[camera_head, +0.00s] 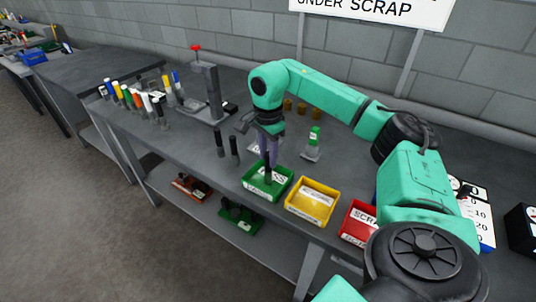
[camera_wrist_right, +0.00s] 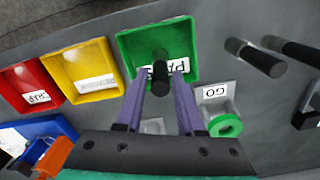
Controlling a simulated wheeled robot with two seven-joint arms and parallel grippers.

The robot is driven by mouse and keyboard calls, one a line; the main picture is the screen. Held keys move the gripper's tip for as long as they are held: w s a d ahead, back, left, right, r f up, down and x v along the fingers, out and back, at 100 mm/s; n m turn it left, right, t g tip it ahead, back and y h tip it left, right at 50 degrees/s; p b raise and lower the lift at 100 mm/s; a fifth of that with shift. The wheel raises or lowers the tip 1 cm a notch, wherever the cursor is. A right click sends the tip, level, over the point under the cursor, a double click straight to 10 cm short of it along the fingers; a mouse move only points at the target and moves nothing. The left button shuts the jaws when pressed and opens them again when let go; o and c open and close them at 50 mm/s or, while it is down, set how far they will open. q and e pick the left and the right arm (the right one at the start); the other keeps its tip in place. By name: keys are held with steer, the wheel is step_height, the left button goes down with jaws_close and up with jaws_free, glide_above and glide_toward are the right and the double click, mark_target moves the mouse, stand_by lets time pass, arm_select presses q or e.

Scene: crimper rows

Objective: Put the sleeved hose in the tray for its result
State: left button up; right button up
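The black sleeved hose (camera_head: 268,174) is upright in the green PASS tray (camera_head: 247,183), its lower part inside the tray walls. It also shows in the right wrist view (camera_wrist_right: 160,75), end-on between my fingers. My right gripper (camera_head: 270,158) is over the green tray, around the hose's upper part. In the right wrist view its purple fingers (camera_wrist_right: 159,88) stand apart, with a gap on each side of the hose. Whether the hose touches the tray floor is hard to tell. My left gripper is not in view.
Beside the green tray are a yellow tray (camera_head: 301,215) and a red SCRAP tray (camera_head: 346,236). Two black hoses (camera_head: 235,147) stand nearby. A green-topped gauge (camera_head: 314,138) is behind, and a press with a red knob (camera_head: 207,85) stands left by several coloured-ended hoses (camera_head: 140,100).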

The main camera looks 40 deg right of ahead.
steer(key=shift+o, duration=0.6)
steer(key=shift+r, duration=0.1)
step_height(320, 180, up, 7)
steer(key=shift+f, duration=0.2)
step_height(320, 180, up, 6)
steer(key=shift+f+p, duration=0.2)
steer(key=shift+p, duration=0.95)
steer(key=shift+f, duration=0.1)
